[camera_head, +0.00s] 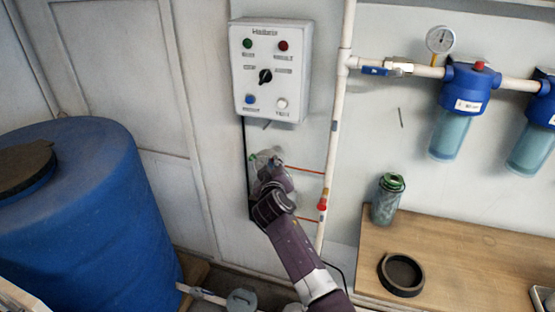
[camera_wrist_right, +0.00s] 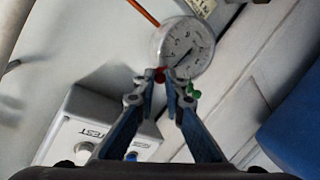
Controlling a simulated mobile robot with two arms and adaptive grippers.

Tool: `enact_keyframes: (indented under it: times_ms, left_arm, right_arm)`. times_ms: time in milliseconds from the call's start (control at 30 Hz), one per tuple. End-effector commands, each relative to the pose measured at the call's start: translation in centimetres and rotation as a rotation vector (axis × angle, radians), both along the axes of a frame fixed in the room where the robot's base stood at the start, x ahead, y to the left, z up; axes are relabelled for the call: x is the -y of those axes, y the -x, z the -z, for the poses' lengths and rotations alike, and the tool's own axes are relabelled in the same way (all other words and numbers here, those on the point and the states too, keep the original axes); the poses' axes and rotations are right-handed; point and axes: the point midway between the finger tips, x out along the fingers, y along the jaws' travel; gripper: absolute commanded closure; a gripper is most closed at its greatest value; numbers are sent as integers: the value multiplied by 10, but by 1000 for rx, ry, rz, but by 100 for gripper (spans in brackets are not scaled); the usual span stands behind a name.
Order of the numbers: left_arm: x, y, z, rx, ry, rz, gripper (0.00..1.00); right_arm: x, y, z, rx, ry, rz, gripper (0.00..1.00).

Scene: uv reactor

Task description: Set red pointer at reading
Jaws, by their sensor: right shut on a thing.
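A round gauge (camera_wrist_right: 188,42) with a white dial and a dark needle is close in front of my right gripper (camera_wrist_right: 166,76) in the wrist view. The red pointer (camera_wrist_right: 160,74) shows at its rim, between my right fingertips, which are shut on it. A green pointer (camera_wrist_right: 192,90) sits just beside the right-hand finger. In the head view my right gripper (camera_head: 268,172) reaches to the gauge on the wall below the control box and hides most of it. The dial reading is too small to make out. My left gripper is not in view.
The control box (camera_head: 271,70) hangs just above the gripper. A white vertical pipe (camera_head: 335,140) with a red fitting stands to the right. A blue barrel (camera_head: 85,220) fills the left. A wooden bench (camera_head: 460,255) carries a green-capped bottle (camera_head: 387,200) and a black ring (camera_head: 401,273).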

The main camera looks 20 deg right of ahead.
Motion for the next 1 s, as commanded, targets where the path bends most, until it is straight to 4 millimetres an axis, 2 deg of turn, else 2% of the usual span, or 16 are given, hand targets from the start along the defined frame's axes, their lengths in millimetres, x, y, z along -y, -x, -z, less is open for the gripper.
enact_keyframes:
  times_ms: [100,400,1000]
  left_arm:
    - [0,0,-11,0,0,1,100]
    - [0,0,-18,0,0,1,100]
    - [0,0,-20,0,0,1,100]
  right_arm:
    - [-6,-4,-6,-54,79,-1,100]
    - [-16,-10,-8,-152,224,-1,100]
    - [-19,-13,-8,-194,286,-1,100]
